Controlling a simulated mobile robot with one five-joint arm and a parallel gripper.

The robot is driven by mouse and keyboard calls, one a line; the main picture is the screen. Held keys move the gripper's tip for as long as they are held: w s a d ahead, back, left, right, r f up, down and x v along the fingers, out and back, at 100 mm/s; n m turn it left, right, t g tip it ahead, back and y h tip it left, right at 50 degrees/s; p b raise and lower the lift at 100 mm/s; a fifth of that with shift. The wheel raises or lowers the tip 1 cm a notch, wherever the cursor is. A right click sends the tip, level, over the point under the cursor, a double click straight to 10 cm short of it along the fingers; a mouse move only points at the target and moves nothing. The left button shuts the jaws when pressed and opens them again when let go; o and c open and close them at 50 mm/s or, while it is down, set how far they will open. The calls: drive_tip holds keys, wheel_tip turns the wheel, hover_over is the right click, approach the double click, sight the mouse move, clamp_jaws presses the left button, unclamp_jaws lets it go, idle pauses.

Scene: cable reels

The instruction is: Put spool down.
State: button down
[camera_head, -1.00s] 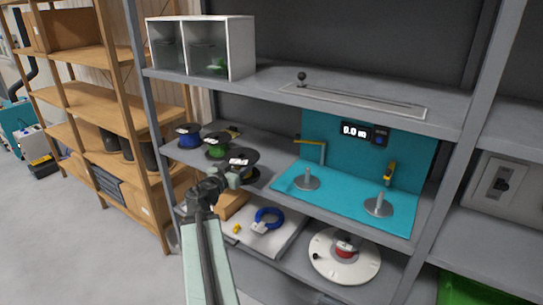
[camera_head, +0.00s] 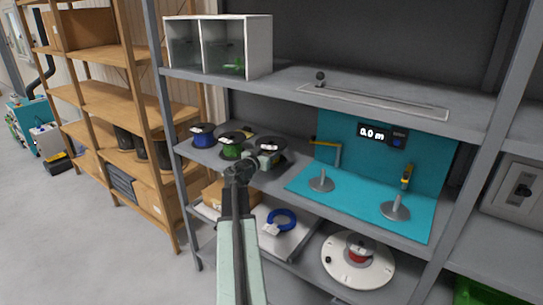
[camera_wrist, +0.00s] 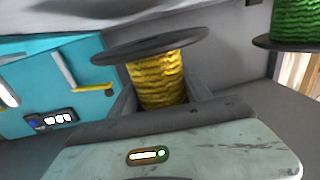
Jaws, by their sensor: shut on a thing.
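The spool has dark flanges and yellow winding (camera_wrist: 157,82), clear in the wrist view. In the head view its dark top flange (camera_head: 270,144) shows at the middle shelf's left part, right of the green spool. My gripper (camera_head: 264,160) is shut on this spool from the front; its jaws lie on both sides of the winding in the wrist view. My gripper hides part of the spool in the head view. I cannot tell whether its lower flange touches the shelf.
A green spool (camera_head: 231,150) and a blue spool (camera_head: 203,137) stand close by on the left. On the right, a teal mat (camera_head: 345,203) carries two grey posts (camera_head: 321,182) (camera_head: 396,211). A display (camera_head: 382,134) reads 0.0 m.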

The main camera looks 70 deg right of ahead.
drive_tip(key=shift+d, duration=0.8)
drive_tip(key=f+b, duration=0.4)
drive_tip(key=shift+s, duration=0.3)
drive_tip(key=shift+w+a+r, duration=0.25)
drive_tip(key=shift+w, duration=0.1)
drive_tip(key=shift+w+f, duration=0.1)
drive_tip(key=shift+f, duration=0.05)
drive_tip(key=shift+c, duration=2.3)
unclamp_jaws()
